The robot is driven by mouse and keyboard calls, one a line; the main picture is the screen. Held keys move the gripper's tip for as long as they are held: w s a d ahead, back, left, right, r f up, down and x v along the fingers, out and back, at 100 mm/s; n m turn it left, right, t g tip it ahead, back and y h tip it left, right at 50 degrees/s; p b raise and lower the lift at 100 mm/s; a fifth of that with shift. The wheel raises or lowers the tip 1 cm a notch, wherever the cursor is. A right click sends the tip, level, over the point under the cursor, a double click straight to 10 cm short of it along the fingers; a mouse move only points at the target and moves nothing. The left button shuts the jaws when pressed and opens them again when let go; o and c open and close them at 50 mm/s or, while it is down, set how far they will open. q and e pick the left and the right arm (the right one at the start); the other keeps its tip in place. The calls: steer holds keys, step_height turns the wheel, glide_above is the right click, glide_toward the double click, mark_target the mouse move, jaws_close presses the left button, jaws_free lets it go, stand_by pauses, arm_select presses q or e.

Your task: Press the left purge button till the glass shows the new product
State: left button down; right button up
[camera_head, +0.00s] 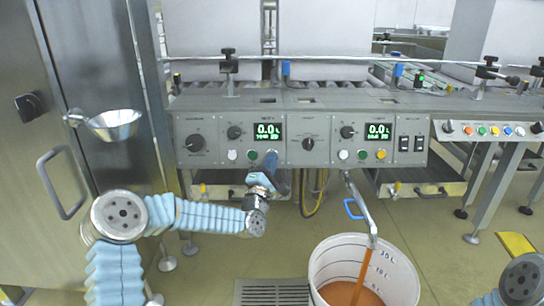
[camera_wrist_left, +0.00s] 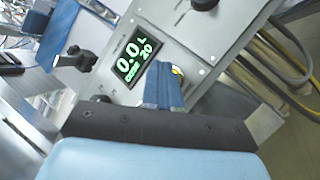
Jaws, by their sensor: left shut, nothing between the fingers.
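The left display (camera_head: 268,131) reads 0.0 in green. Below it are a white button (camera_head: 232,155) and a green button (camera_head: 253,155). My left gripper (camera_head: 270,163) is shut and empty, with its blue fingers at the panel just right of the green button. In the left wrist view a small part of a yellow button (camera_wrist_left: 177,71) shows beside the blue fingertips (camera_wrist_left: 164,80). The fingers hide most of it, so I cannot tell whether they touch or press it. I cannot make out a sight glass. My right gripper is out of view.
An orange-brown stream (camera_head: 364,262) runs from a bent pipe (camera_head: 359,205) into a white graduated bucket (camera_head: 402,270). The right display (camera_head: 378,131) also reads 0.0, above its own white, green and yellow buttons. A steel funnel (camera_head: 114,124) is at left.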

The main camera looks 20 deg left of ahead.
arm_select(q)
steer(key=shift+s+d+r, duration=0.2)
steer(key=shift+s+r, duration=0.05)
steer(key=shift+s, duration=0.5)
steer(key=shift+s+d+r, duration=0.2)
steer(key=shift+s+r, duration=0.1)
steer(key=shift+s, duration=0.45)
steer(key=shift+s+d+r, duration=0.2)
steer(key=shift+s+r, duration=0.05)
steer(key=shift+s, duration=0.5)
